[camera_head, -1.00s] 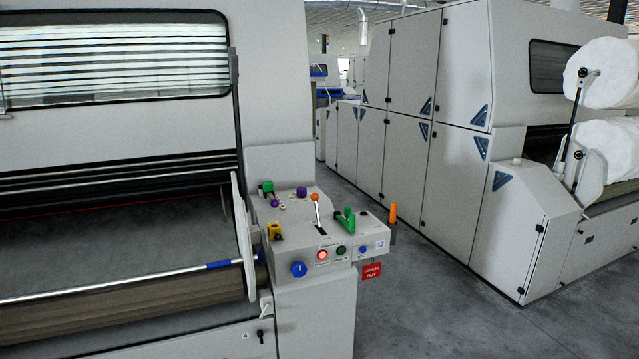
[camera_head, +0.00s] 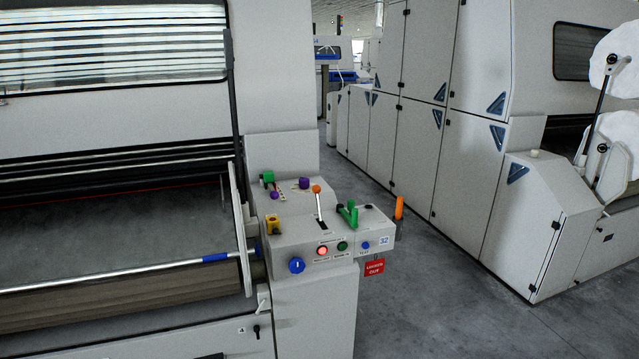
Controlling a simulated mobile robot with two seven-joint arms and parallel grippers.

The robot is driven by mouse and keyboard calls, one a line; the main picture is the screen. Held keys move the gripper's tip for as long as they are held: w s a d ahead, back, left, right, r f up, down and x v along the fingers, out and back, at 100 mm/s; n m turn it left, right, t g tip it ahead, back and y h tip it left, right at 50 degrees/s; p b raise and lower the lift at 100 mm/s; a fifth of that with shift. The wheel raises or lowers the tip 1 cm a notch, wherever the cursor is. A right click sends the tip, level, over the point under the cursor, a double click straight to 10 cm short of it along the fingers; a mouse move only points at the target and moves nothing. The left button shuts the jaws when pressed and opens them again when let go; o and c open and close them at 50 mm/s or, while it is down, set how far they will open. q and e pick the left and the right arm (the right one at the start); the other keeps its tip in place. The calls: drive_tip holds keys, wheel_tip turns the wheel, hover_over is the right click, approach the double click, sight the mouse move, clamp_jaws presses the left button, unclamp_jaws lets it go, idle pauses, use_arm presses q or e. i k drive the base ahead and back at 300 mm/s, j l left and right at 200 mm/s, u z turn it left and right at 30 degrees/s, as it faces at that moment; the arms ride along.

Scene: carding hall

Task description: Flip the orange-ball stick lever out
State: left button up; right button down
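The orange-ball stick lever (camera_head: 318,203) stands on top of the grey control box (camera_head: 290,240) at the end of the near machine. Its thin metal stick rises from a dark slot and leans slightly to the left, with the orange ball at its upper end. Neither of my grippers can be made out in the head view, and nothing touches the lever.
Around the lever are a green lever (camera_head: 348,214), a yellow part (camera_head: 273,224), a purple knob (camera_head: 304,183), a blue knob (camera_head: 296,265), a red lit button (camera_head: 322,251) and an orange upright handle (camera_head: 399,207). A red tag (camera_head: 374,267) hangs below. Grey floor (camera_head: 430,310) is clear to the right.

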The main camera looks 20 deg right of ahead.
sight(317, 189)
drive_tip(key=i+l+u, duration=0.2)
drive_tip(key=i+l, duration=0.15)
drive_tip(key=l, duration=0.6)
drive_tip(key=i+l+u, duration=0.2)
drive_tip(key=l, duration=0.75)
drive_tip(key=i+l+u, duration=0.25)
drive_tip(key=l, duration=0.75)
drive_tip(key=i+l+u, duration=0.2)
drive_tip(key=l, duration=0.85)
drive_tip(key=l+u, duration=0.2)
drive_tip(key=l, duration=0.85)
